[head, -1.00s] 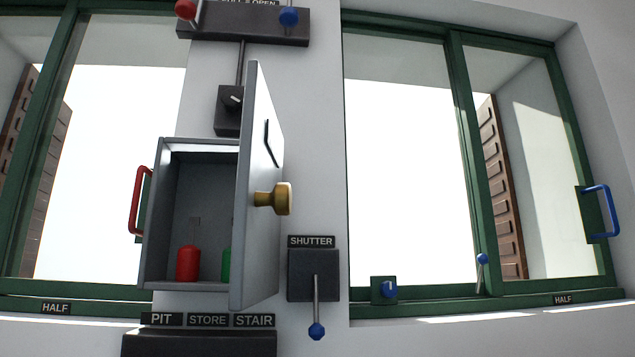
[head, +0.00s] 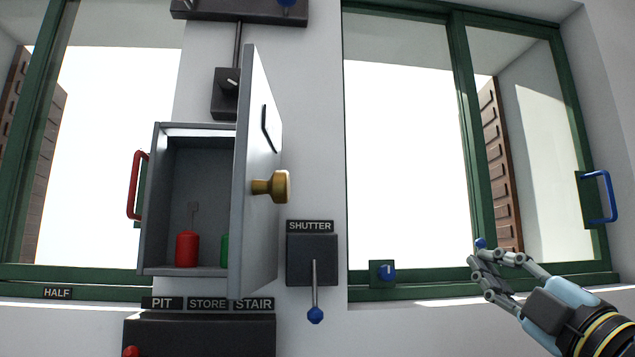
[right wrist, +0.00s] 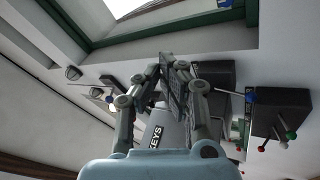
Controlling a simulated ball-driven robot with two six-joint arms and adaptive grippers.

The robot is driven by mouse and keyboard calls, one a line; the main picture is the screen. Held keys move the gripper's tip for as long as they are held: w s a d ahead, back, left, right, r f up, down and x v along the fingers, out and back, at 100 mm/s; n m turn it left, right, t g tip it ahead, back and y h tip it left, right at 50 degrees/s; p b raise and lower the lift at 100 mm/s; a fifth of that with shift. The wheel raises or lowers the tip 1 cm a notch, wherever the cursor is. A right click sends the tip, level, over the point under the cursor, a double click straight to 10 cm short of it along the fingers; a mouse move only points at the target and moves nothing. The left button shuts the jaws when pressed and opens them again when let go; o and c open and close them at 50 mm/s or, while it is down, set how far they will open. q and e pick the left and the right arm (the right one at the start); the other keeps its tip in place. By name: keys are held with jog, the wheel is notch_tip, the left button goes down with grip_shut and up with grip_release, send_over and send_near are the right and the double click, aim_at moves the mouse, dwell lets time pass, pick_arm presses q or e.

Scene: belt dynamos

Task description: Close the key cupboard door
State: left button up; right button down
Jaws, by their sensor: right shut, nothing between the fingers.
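The grey key cupboard (head: 149,205) hangs on the wall at the left of the head view. Its door (head: 258,150) stands wide open, swung out from the right side, with a brass knob (head: 271,187) on its face. A red key tag (head: 187,248) hangs inside, and a green one (head: 225,251) is partly hidden by the door. My right gripper (head: 474,260) is shut and empty at the lower right, well apart from the door. In the right wrist view its fingers (right wrist: 174,66) meet, with the door marked KEYS (right wrist: 156,138) behind them. My left gripper is not in view.
A shutter box (head: 312,258) with a blue-tipped lever (head: 315,315) sits between the cupboard and my right gripper. Green-framed windows flank the wall, with a red handle (head: 136,185) at left and a blue handle (head: 607,197) at right. A dark box (head: 200,335) is below the cupboard.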

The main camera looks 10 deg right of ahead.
jog(key=s+a+r+n+g+y, duration=0.25)
jog(key=r+n+y, duration=0.25)
jog(key=n+y, duration=0.4)
jog(key=s+a+r+n+g+y, duration=0.1)
jog(key=a+r+n+g+y, duration=0.3)
jog(key=r+n+y, duration=0.45)
jog(key=n+g+h, duration=0.4)
jog(key=n+g, duration=1)
jog(key=n, duration=0.5)
send_near(277, 182)
jog(key=w+a+p, duration=0.3)
jog(key=a+p, duration=0.2)
jog(key=a, duration=0.1)
jog(key=shift+f+p, duration=0.3)
jog(key=shift+f, duration=0.1)
jog(key=shift+w+y, duration=0.1)
jog(key=shift+y, duration=0.15)
